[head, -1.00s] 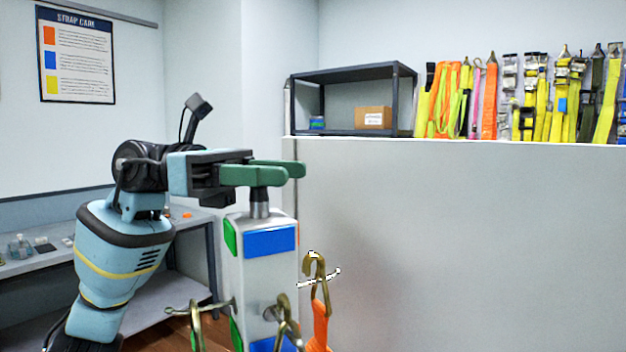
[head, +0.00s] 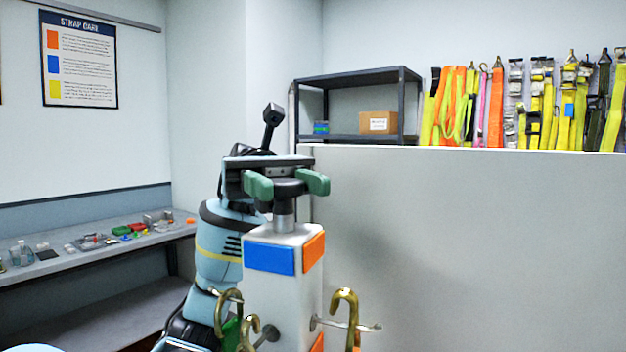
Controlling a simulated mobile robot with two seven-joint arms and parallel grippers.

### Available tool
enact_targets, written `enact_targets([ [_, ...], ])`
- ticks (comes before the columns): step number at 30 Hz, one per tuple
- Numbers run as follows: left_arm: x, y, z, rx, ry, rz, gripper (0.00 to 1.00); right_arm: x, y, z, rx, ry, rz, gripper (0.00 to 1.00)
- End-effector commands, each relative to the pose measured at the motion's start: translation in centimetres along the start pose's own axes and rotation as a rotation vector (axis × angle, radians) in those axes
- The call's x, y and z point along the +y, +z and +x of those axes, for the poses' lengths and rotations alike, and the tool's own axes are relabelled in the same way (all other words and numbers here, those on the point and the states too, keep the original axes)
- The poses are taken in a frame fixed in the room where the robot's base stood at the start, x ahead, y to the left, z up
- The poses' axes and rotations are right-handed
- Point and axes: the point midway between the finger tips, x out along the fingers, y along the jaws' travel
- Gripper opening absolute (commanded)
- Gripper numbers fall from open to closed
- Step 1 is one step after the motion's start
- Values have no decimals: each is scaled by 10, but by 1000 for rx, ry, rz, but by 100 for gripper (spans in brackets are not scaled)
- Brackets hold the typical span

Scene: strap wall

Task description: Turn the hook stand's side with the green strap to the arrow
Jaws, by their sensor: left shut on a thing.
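The hook stand (head: 283,285) is a white square post with coloured panels and brass hooks. Its blue panel (head: 269,259) faces front-left and its orange panel (head: 313,252) faces right. My left gripper (head: 287,185), with green fingers, is shut on the dark top piece above the stand's metal neck (head: 285,224). Brass hooks stick out low on the left and right sides (head: 344,305). A green patch (head: 231,333) shows behind the left hooks; I cannot tell whether it is the green strap. The stand's lower part is cut off. No arrow is visible. My right gripper is not in view.
A pale partition (head: 470,250) stands close on the right of the stand. A grey bench (head: 90,257) with small items is at the left. Behind the partition are a dark shelf (head: 358,76) with a cardboard box and several hanging straps (head: 520,105).

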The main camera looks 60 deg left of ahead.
Motion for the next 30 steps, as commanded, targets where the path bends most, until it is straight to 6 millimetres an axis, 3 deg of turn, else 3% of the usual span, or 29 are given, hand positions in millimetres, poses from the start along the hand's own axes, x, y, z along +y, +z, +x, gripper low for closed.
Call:
enact_targets([
  [12, -11, 1, -4, 1, -187, 0, 2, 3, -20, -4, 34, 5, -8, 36],
  [30, -12, 0, -4, 0, -218, -3, 2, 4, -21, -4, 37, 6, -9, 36],
])
